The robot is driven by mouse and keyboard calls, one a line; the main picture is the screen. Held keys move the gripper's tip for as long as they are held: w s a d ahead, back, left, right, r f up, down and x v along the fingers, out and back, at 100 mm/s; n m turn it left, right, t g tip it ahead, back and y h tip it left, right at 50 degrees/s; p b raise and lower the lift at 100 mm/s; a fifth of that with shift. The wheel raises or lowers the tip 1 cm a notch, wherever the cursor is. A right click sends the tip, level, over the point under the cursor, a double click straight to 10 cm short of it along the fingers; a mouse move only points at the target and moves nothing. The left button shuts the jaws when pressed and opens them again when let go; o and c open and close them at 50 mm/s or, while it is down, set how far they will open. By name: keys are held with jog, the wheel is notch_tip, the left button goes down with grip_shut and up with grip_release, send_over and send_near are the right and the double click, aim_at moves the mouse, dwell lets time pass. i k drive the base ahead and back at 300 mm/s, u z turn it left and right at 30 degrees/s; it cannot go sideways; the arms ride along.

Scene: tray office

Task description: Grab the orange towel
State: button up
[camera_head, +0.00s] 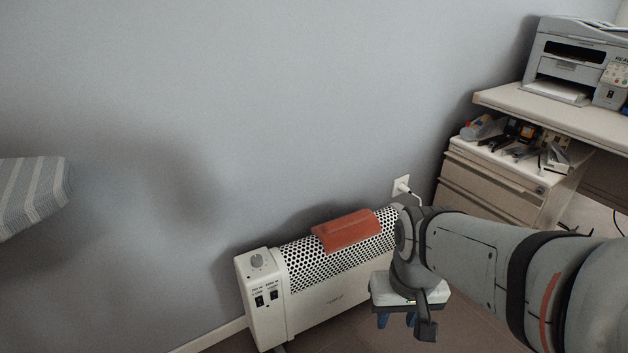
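The orange towel (347,231) lies folded over the top edge of a white heater, with part of it hanging down the perforated front. My gripper (397,320) is in front of the heater, below and to the right of the towel, and apart from it. Its blue fingertips point down and are partly hidden behind the gripper body and wrist, so their opening is not clear. Nothing shows held in it.
The heater (322,305) stands on the floor against the grey wall, its right end hidden by my arm. A socket (401,186) is above it. A drawer unit (492,185) with tools and a desk with a printer (573,62) stand right. A striped ironing board (33,190) is left.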

aim_at(336, 234)
jog(key=u, duration=5.7)
jog(key=k, duration=0.95)
jog(key=z, duration=5.8)
